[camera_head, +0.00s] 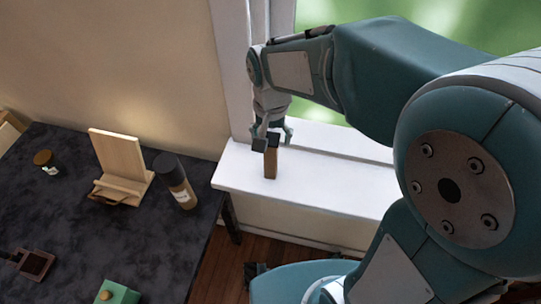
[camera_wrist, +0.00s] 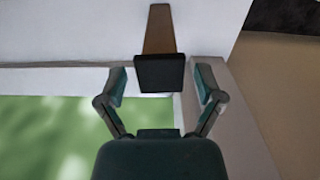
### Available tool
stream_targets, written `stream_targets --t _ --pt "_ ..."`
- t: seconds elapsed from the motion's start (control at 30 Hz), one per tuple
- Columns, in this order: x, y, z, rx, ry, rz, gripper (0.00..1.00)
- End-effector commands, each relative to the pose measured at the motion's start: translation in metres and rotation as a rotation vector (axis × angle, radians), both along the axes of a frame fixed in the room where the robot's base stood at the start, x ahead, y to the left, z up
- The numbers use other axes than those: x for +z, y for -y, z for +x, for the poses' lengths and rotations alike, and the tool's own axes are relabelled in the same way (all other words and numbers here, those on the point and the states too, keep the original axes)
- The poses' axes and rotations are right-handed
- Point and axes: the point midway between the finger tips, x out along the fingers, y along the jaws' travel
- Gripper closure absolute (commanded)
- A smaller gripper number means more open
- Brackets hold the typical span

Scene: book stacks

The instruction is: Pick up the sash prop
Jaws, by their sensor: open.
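The sash prop looks to be the upright wooden block (camera_head: 270,163) with a dark top, standing on the white window sill. In the wrist view its dark end (camera_wrist: 160,73) faces the camera, with the brown wooden shaft (camera_wrist: 159,30) beyond it. My gripper (camera_head: 271,140) is above the sill at the block's top. In the wrist view the gripper (camera_wrist: 162,88) is open, with one finger on each side of the dark end. Gaps show between the fingers and the block. The fingers partly overlap the block's top in the head view.
The white sill (camera_head: 320,190) is otherwise clear, with the window frame (camera_head: 232,70) close behind.

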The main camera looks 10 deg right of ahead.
Motion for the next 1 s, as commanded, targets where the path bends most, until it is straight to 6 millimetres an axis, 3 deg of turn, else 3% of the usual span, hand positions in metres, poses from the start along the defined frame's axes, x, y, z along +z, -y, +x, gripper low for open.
stream_targets --t 0.2,0.5,0.53,0.7,1.0 --pt "-0.034 -0.002 -0.001 0.001 -0.004 -0.002 0.14" --pt "-0.041 -0.002 0.000 0.001 -0.001 -0.002 0.14" --pt "-0.041 -0.002 0.000 0.001 -0.001 -0.002 0.19" --pt "-0.040 -0.001 0.000 0.000 0.000 -0.001 0.92" --pt "-0.040 -0.002 0.000 0.001 -0.001 -0.002 0.94"
